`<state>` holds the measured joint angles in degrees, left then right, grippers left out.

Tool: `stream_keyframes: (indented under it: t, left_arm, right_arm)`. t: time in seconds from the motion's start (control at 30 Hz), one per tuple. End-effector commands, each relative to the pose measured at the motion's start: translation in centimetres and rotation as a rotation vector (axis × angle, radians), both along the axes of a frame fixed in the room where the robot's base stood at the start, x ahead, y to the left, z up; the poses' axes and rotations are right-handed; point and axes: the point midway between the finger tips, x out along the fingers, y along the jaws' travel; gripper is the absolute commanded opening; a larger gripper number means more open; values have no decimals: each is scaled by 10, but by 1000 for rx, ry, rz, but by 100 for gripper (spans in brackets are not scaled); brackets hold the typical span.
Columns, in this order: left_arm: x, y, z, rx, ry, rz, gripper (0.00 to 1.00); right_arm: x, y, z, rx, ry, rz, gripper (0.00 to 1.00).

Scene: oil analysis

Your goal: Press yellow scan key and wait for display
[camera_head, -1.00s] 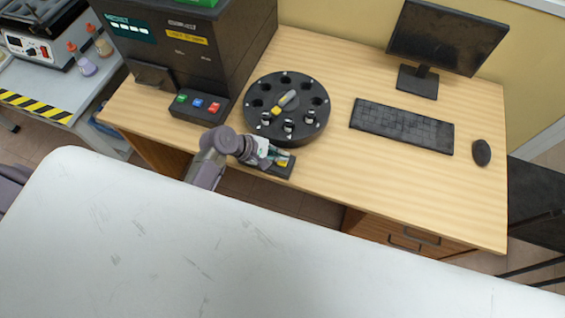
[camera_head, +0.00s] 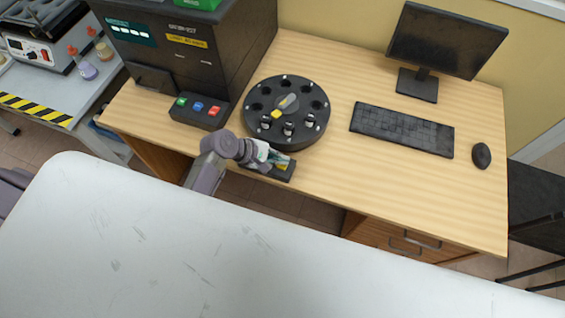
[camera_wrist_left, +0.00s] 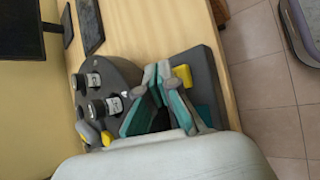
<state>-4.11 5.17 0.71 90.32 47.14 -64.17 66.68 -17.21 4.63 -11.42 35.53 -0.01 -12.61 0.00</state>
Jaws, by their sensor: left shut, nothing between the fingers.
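The yellow key (camera_wrist_left: 183,76) sits on a small dark box (camera_wrist_left: 206,70) at the front edge of the wooden desk. In the head view the dark box (camera_head: 284,173) is partly covered by my left gripper (camera_head: 277,162). My left gripper is shut and empty, low over the box. In the left wrist view its teal-padded fingertips (camera_wrist_left: 158,72) are close beside the yellow key; contact cannot be told. The dark analyser (camera_head: 190,62) has a lit display (camera_head: 131,32) and a yellow strip (camera_head: 187,41); their text is too small to read. My right gripper is not in view.
A black round carousel (camera_head: 300,140) with vials stands just behind the gripper. Left of it is a block with green, blue and red buttons (camera_head: 199,108). A keyboard (camera_head: 402,128), mouse (camera_head: 481,155) and monitor (camera_head: 445,40) are at right. A white surface (camera_head: 250,250) fills the foreground.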

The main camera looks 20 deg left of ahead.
Motion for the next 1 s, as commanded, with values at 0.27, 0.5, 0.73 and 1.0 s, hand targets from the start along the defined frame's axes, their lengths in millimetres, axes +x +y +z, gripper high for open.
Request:
stream_keyframes:
  t: [0.27,0.5,0.73,1.0]
  left_arm:
    - [0,0,0,0,0,0,0]
    - [0,0,-3,0,0,0,0]
    - [0,0,-8,-1,1,0,0]
    - [0,0,-9,0,0,0,0]
  right_arm:
    - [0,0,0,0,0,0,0]
    - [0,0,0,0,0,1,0]
    - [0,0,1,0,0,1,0]
    - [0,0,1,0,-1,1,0]
